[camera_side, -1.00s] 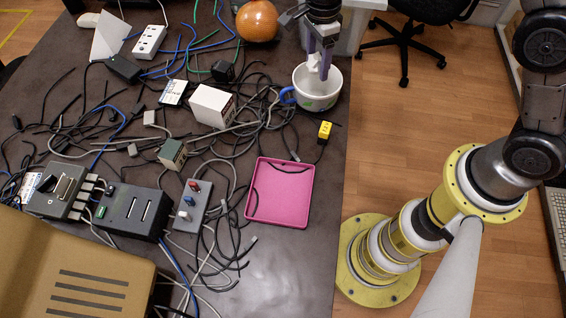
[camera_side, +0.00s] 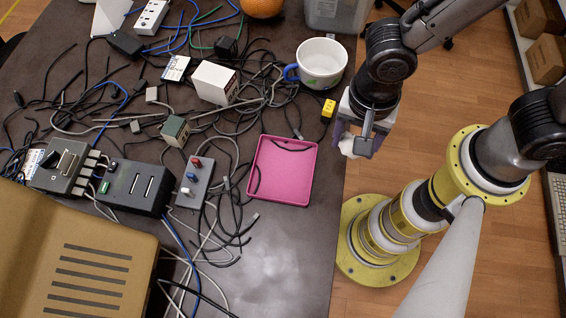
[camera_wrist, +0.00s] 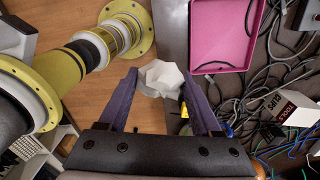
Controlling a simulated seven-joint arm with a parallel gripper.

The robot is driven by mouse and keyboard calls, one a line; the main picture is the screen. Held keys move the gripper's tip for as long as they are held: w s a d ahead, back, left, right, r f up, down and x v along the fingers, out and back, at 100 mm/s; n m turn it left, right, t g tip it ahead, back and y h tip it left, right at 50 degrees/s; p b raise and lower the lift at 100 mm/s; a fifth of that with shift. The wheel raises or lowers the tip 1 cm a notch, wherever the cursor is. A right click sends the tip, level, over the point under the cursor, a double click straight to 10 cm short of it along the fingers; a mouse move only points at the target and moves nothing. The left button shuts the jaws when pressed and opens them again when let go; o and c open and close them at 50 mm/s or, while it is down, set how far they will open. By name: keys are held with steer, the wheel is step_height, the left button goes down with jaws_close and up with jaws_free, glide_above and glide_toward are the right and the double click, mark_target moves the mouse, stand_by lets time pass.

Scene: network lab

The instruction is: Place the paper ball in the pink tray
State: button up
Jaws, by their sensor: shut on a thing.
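The paper ball (camera_wrist: 160,78) is white and crumpled, held between the two purple fingers of my gripper (camera_wrist: 158,88) in the wrist view. In the side view my gripper (camera_side: 357,140) hangs just off the table's right edge, and the ball (camera_side: 347,147) shows partly below it. My gripper is shut on the ball. The pink tray (camera_side: 283,188) lies flat on the table, left of and a little below my gripper in the side view. It also shows at the top of the wrist view (camera_wrist: 217,40). A thin black cable crosses its upper part.
A white mug (camera_side: 321,63) with a blue handle stands near the table's right edge, with a yellow connector (camera_side: 328,108) below it. Many cables, a white box (camera_side: 214,83) and network devices (camera_side: 134,186) crowd the table left of the tray. Bare table lies below the tray.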

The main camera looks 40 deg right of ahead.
steer(key=w+a+f, duration=0.3)
steer(key=w+a, duration=0.2)
steer(key=a, duration=0.1)
glide_above(283, 172)
steer(key=f, duration=0.3)
steer(key=d+f, duration=0.1)
steer(key=f, duration=0.1)
steer(key=shift+s, duration=0.35)
steer(key=shift+w+a+f, duration=0.3)
steer(key=shift+a+f, duration=0.15)
steer(key=shift+f, duration=0.2)
steer(key=shift+w+f, duration=0.1)
steer(key=shift+f, duration=1.55)
steer(key=o, duration=1.3)
steer(key=shift+f, duration=0.15)
steer(key=shift+a, duration=0.1)
step_height(283, 172, up, 12)
steer(key=shift+r, duration=0.2)
